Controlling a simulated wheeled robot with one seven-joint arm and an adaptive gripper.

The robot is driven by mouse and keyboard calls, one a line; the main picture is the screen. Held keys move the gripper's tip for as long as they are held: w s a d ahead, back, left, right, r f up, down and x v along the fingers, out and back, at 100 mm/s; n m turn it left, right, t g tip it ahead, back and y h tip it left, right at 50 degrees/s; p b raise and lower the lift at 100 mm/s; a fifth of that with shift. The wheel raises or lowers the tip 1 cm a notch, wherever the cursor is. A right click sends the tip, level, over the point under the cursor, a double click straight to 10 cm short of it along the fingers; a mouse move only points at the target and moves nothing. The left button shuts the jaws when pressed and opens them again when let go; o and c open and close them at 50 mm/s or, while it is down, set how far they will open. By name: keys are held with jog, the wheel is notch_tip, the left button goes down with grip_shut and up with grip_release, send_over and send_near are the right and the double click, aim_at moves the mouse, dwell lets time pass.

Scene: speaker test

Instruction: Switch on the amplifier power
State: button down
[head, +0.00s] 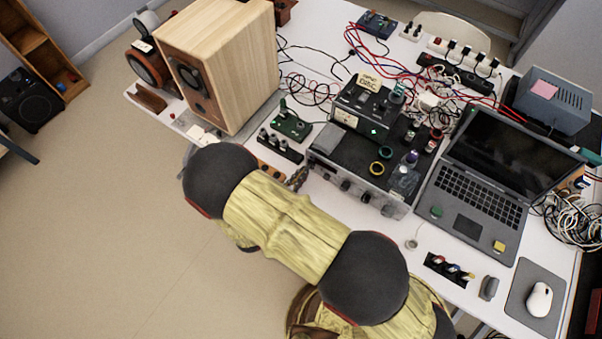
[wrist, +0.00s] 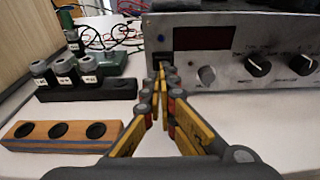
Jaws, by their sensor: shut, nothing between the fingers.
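The amplifier (head: 365,160) is a black-topped unit with a silver front, standing on the white table in the head view. In the wrist view its front panel (wrist: 250,75) shows a dark display window, a small light knob and black knobs. A dark switch (wrist: 162,60) sits at the panel's left end. My gripper (wrist: 161,72) is shut and empty, its fingertips right at this switch and covering part of it. I cannot tell whether the fingertips touch it or which way the switch is set. In the head view my arm hides most of the gripper.
A wooden speaker (head: 235,70) stands left of the amplifier. A black strip with small jars (wrist: 85,88) and a wooden block with holes (wrist: 62,133) lie left of my gripper. A laptop (head: 490,170) stands to the right. Cables run behind.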

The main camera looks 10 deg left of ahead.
dwell(0.3)
jog(key=shift+w+d+r+g+p, duration=0.2)
jog(key=shift+w+r+g+p, duration=0.3)
jog(key=shift+p, duration=0.7)
jog(key=shift+s+a+f, duration=0.1)
jog(key=shift+s+f, duration=0.05)
jog(key=shift+f, duration=0.1)
